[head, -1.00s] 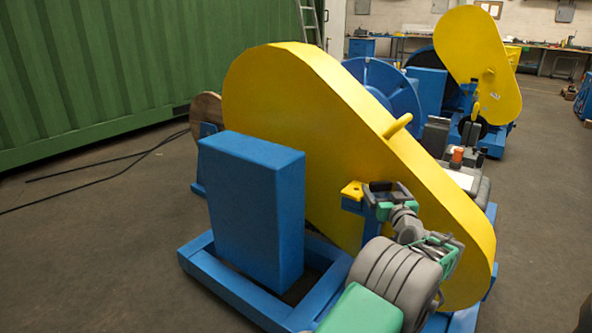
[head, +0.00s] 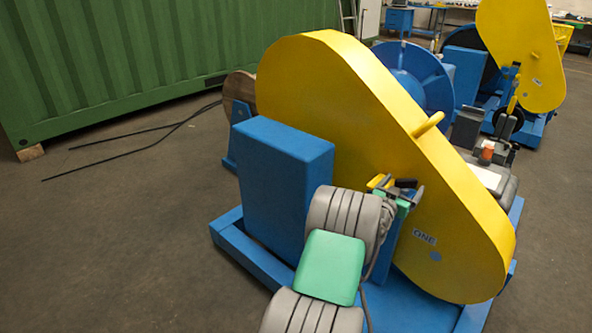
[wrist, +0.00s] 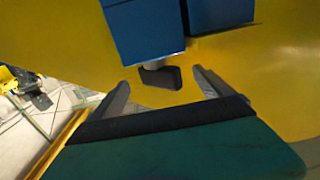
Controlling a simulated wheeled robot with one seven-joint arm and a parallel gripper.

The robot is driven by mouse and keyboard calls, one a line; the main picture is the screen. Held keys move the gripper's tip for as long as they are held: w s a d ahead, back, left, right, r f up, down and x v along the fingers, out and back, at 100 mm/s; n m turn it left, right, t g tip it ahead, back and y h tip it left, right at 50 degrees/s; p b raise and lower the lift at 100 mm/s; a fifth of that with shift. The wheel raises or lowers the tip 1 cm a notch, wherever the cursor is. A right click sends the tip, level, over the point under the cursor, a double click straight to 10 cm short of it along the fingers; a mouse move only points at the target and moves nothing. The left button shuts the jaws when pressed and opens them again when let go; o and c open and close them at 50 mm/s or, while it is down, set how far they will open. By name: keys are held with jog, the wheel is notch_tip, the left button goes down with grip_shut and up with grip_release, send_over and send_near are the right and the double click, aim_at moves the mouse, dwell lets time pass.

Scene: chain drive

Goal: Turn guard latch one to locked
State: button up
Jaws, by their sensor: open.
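The large yellow chain guard (head: 345,110) bears a label reading ONE (head: 424,238) near its lower end. A small yellow piece (head: 378,182) shows beside my gripper (head: 404,194), at the guard's near face. In the wrist view a dark knob (wrist: 161,78) on a short grey stem sticks out from a blue block (wrist: 145,30); it looks like the latch handle. My gripper (wrist: 161,80) is open, with one finger on each side of the knob. I see no clear contact. My wrist partly hides the latch in the head view, and its locked or unlocked position cannot be told.
A tall blue box (head: 280,165) stands on the blue base frame (head: 235,235) left of my arm. A yellow peg (head: 428,123) sticks out of the guard's upper edge. A second yellow guard (head: 520,50) stands behind at right. Open floor lies at left.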

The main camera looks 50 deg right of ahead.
jog(key=shift+w+f+m+g+b, duration=0.35)
jog(key=shift+f+g+b, duration=0.2)
jog(key=shift+b, duration=0.2)
jog(key=a+r+p, duration=0.1)
jog(key=a+p, duration=0.1)
jog(key=a, duration=0.6)
jog(key=w+a+r+n+t+y+p, duration=0.2)
jog(key=w+a+r+p, duration=0.3)
jog(key=w+a, duration=0.4)
jog(key=w+a+r+n+t+y+p, duration=0.2)
jog(key=w+a+r+p, duration=0.4)
jog(key=w+a, duration=0.3)
jog(key=w+t+y, duration=0.1)
jog(key=w+y, duration=0.1)
jog(key=w, duration=0.2)
jog(key=shift+r+y, duration=0.4)
jog(key=shift+w+n, duration=0.1)
jog(key=shift+n, duration=0.15)
